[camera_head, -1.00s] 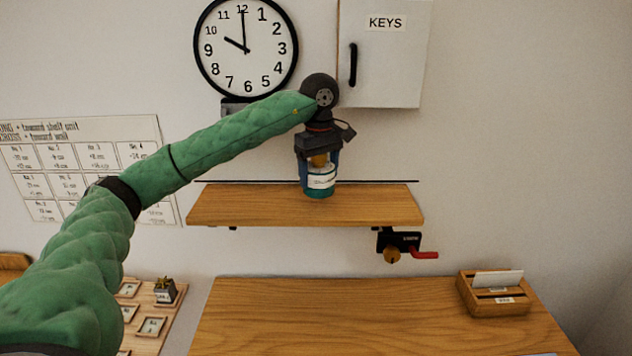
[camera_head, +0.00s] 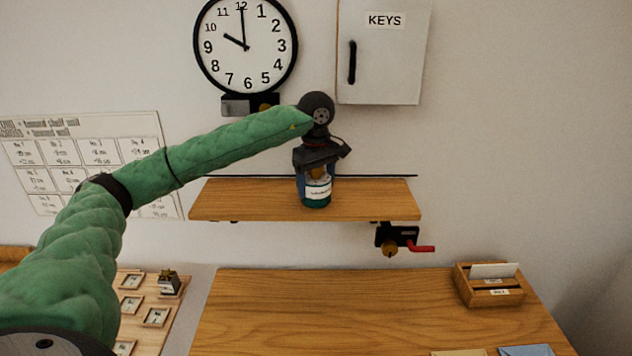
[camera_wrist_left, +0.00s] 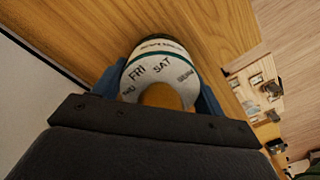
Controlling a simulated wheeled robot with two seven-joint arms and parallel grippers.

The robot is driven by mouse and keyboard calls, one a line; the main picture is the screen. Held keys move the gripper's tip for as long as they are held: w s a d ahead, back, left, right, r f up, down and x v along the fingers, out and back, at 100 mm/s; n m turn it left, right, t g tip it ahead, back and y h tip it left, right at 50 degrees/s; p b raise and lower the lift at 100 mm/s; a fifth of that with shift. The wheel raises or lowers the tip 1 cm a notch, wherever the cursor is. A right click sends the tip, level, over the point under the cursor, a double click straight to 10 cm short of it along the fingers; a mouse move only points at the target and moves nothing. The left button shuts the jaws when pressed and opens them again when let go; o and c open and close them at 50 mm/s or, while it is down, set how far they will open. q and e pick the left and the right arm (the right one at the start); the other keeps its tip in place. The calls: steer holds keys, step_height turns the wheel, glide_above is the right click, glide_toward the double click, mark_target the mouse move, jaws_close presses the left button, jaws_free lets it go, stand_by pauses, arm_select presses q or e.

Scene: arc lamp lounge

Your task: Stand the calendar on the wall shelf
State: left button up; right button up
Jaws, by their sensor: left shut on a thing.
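The calendar (camera_head: 318,191) is a round drum with a white label band, a green base and a wooden knob on top. My left gripper (camera_head: 316,170) is shut on it from above, one blue finger on each side. The calendar looks upright, in front of the wall shelf's (camera_head: 240,198) top, near the middle. I cannot tell whether its base touches the board. In the left wrist view the calendar's ring (camera_wrist_left: 160,68) shows FRI and SAT, between the fingers (camera_wrist_left: 158,95), over wood. My right gripper is not in view.
A clock (camera_head: 245,45) and a KEYS cabinet (camera_head: 385,60) hang above the shelf. A black fixture with a red handle (camera_head: 397,238) is below it. A wooden desk (camera_head: 330,305) holds a card box (camera_head: 490,286). The shelf is bare on both sides of the calendar.

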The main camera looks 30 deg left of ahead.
mark_target(316, 170)
arm_select(q)
steer(key=shift+f, duration=0.1)
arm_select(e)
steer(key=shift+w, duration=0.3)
arm_select(q)
steer(key=o, duration=1.2)
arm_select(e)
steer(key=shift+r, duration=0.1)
arm_select(q)
steer(key=shift+o, duration=0.2)
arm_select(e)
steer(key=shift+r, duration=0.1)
arm_select(q)
steer(key=shift+r, duration=0.2)
steer(key=shift+r+b, duration=0.35)
step_height(316, 170, up, 3)
steer(key=shift+f+b, duration=0.2)
steer(key=shift+b, duration=0.35)
step_height(316, 170, up, 6)
steer(key=shift+r+b, duration=0.15)
steer(key=shift+b, duration=0.65)
steer(key=shift+r, duration=1.15)
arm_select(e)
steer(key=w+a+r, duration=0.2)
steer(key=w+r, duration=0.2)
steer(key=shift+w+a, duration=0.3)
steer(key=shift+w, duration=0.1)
